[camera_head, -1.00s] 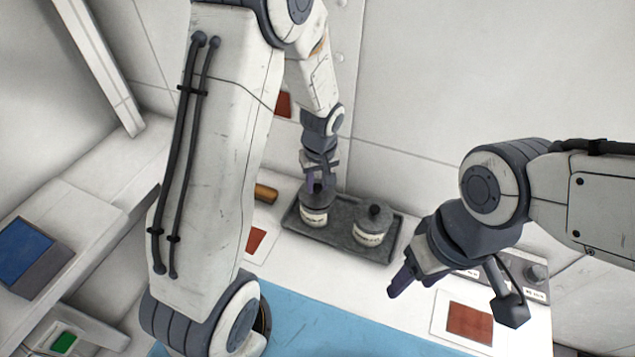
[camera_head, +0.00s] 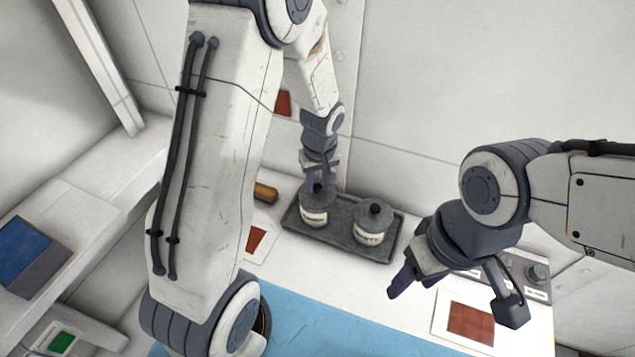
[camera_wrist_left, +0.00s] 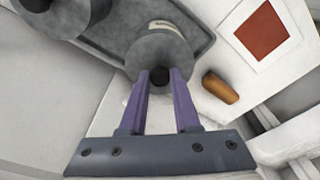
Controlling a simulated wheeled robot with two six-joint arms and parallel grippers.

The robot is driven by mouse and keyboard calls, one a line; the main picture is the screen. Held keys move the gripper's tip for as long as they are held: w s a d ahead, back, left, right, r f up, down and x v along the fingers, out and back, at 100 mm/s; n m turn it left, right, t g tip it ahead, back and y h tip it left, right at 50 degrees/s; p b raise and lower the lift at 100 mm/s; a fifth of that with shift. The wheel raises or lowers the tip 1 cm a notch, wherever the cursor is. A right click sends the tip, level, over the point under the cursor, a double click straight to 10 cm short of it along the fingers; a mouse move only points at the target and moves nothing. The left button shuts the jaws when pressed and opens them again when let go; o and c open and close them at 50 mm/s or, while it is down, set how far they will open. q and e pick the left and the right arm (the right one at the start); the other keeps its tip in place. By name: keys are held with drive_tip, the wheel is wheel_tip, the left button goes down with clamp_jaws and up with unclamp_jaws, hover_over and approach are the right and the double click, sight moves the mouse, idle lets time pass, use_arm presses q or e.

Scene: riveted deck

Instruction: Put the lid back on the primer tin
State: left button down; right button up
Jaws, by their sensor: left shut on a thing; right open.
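Two grey tins with pale labels stand upright on a dark tray (camera_head: 340,247). The label print is too small to read surely, so I cannot tell which is primer. The left tin (camera_head: 314,219) has a round grey lid (camera_wrist_left: 150,48) with a black knob (camera_head: 318,188) on it; I cannot tell whether the lid is fully seated. My left gripper (camera_wrist_left: 160,76) is shut on that knob from above, its purple fingers on either side. The right tin (camera_head: 369,236) also has a lid with a black knob. My right gripper (camera_head: 396,288) is open and empty, right of the tray.
An orange-brown handle-like object (camera_head: 265,192) lies left of the tray, also in the left wrist view (camera_wrist_left: 220,87). Red-square cards (camera_head: 470,320) lie on the white counter. A control box with knobs (camera_head: 530,275) stands at right. The blue mat (camera_head: 340,325) in front is clear.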

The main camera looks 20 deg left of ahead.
idle(0.4)
use_arm(q)
drive_tip(key=c, duration=0.6)
unclamp_jaws()
drive_tip(key=shift+o, duration=0.5)
drive_tip(key=o, duration=0.4)
drive_tip(key=shift+r+p, duration=2.7)
drive_tip(key=shift+r, duration=0.8)
drive_tip(key=shift+c, duration=0.2)
clamp_jaws()
